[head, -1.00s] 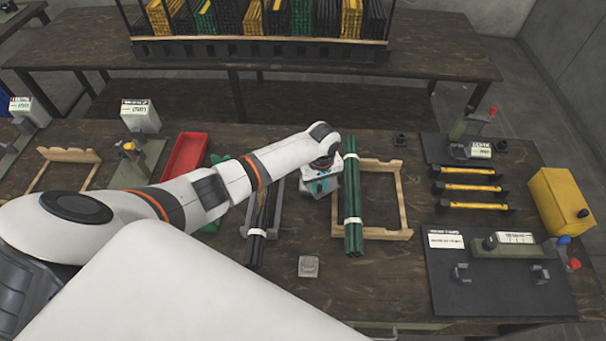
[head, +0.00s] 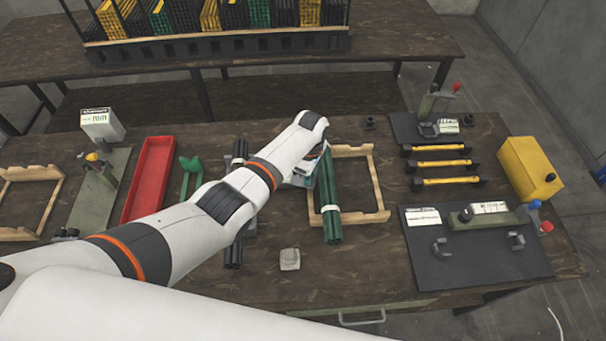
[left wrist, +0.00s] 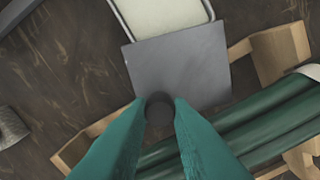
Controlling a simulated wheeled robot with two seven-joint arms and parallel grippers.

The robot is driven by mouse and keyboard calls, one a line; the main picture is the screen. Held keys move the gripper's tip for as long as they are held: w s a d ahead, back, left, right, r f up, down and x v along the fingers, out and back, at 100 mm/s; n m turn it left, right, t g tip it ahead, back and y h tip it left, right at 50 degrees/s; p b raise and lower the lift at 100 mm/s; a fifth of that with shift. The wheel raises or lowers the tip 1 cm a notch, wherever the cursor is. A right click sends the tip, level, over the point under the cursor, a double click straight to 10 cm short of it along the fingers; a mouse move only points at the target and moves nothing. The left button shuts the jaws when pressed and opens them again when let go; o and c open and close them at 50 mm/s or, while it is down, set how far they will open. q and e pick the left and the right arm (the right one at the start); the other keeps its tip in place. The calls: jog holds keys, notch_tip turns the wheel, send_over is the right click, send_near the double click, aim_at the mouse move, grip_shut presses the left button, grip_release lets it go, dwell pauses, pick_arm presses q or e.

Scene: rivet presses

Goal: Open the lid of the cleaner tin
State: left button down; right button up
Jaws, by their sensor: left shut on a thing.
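In the left wrist view, the cleaner tin (left wrist: 166,14) shows at the top edge as a light rim around a pale cream inside. Its flat grey lid (left wrist: 182,62) lies swung off this opening, toward my gripper. A dark round knob (left wrist: 159,101) is at the lid's near edge. My left gripper (left wrist: 160,112) is shut on this knob, with one teal finger on each side. In the head view my left forearm and wrist cover the tin and the fingertips. My right gripper is not in view.
A bundle of green rods (head: 329,200) lies on a wooden frame (head: 377,190) just right of my left wrist. Dark rods (head: 234,249) lie under my forearm. A small grey block (head: 289,259) stands nearer the front. A red tray (head: 149,180) is at left.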

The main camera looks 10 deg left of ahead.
pick_arm(q)
jog(key=shift+w, duration=0.1)
dwell(0.3)
jog(key=c, duration=1.3)
grip_release()
notch_tip(320, 180, up, 12)
